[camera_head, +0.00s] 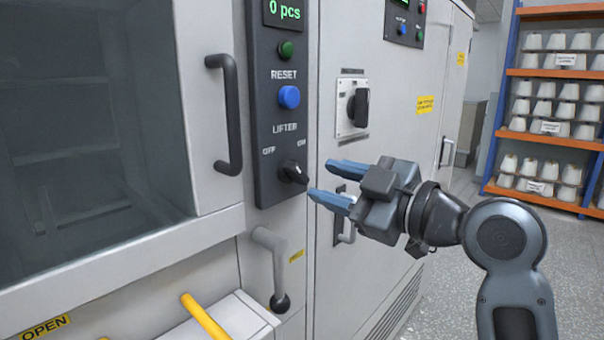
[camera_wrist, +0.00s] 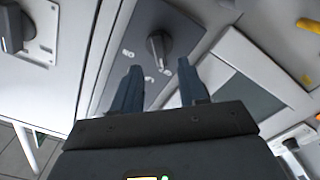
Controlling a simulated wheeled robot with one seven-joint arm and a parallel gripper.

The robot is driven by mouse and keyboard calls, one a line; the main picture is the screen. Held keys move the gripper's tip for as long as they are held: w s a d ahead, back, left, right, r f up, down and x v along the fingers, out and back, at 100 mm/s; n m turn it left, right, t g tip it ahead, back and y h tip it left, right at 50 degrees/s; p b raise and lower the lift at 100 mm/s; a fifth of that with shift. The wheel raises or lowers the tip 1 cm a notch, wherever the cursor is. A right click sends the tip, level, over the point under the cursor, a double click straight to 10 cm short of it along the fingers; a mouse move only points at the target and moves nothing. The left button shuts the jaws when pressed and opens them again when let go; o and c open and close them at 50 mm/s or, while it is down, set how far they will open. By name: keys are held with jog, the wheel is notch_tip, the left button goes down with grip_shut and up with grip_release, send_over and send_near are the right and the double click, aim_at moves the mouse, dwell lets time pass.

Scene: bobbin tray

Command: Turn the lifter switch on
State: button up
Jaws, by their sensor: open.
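The lifter switch (camera_head: 293,172) is a black rotary knob low on the dark control panel (camera_head: 268,120), under the word LIFTER, with OFF at its upper left and ON at its upper right. I cannot tell for sure which mark it points to. My gripper (camera_head: 322,180) has blue fingers, open and empty, just right of the knob and aimed at the panel. In the wrist view the knob (camera_wrist: 158,47) lies ahead, roughly centred between the fingertips (camera_wrist: 159,68) and beyond them. The fingers seem apart from it.
Above the knob are a blue RESET button (camera_head: 289,97), a green button (camera_head: 286,49) and a display reading 0 pcs. A black door handle (camera_head: 226,115) stands left of the panel. Another black rotary switch (camera_head: 358,108) is on the cabinet to the right. A grey lever (camera_head: 272,265) hangs below.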

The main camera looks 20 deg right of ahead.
aim_at(302, 174)
jog(key=p+x, duration=0.1)
jog(key=x, duration=0.5)
jog(key=shift+w, duration=0.1)
grip_shut()
